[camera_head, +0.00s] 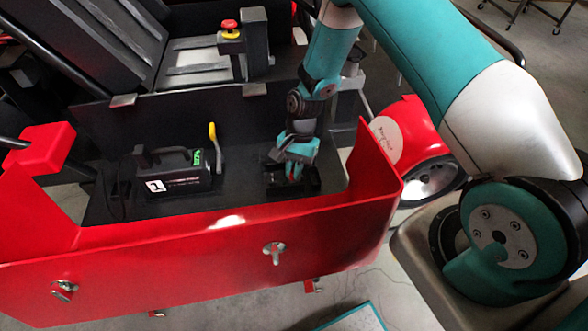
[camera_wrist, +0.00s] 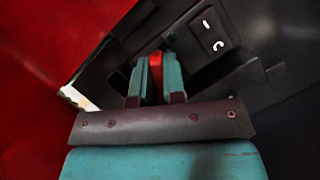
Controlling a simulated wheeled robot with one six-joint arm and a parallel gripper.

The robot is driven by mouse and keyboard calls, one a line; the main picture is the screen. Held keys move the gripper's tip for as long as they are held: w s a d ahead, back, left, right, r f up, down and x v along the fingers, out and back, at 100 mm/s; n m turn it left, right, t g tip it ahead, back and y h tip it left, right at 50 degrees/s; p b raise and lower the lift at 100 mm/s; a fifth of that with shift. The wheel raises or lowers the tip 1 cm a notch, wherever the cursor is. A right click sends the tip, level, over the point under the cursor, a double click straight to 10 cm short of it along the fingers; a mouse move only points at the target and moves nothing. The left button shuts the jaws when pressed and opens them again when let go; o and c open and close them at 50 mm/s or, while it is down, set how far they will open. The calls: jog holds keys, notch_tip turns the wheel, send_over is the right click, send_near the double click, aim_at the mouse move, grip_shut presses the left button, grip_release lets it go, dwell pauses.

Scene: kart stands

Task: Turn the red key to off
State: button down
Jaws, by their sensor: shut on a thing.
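The red key (camera_wrist: 156,62) shows in the wrist view as a narrow red strip between the two teal fingers of my gripper (camera_wrist: 157,75). The fingers are shut on it, one on each side, and hide most of it. In the head view my gripper (camera_head: 293,168) points down at a black box at the right end of the kart's black tray. A bit of red (camera_head: 289,176) shows between the fingertips there. The angle of the key cannot be made out.
A black rocker switch (camera_wrist: 212,43) with white marks sits right of the key. A black unit (camera_head: 180,180) with a handle and a yellow lever (camera_head: 214,145) stand left of my gripper. A red bodywork panel (camera_head: 215,250) rises along the front and right. A red mushroom button (camera_head: 230,27) is behind.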

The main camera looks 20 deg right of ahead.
jog(key=n+h+b, duration=0.1)
jog(key=n, duration=0.1)
jog(key=shift+f+n+g, duration=0.15)
jog(key=shift+n+g, duration=0.15)
jog(key=shift+n, duration=0.1)
jog(key=n+h, duration=0.1)
jog(key=n, duration=0.2)
jog(key=shift+g, duration=0.3)
jog(key=c, duration=1.1)
grip_release()
jog(key=shift+r, duration=0.2)
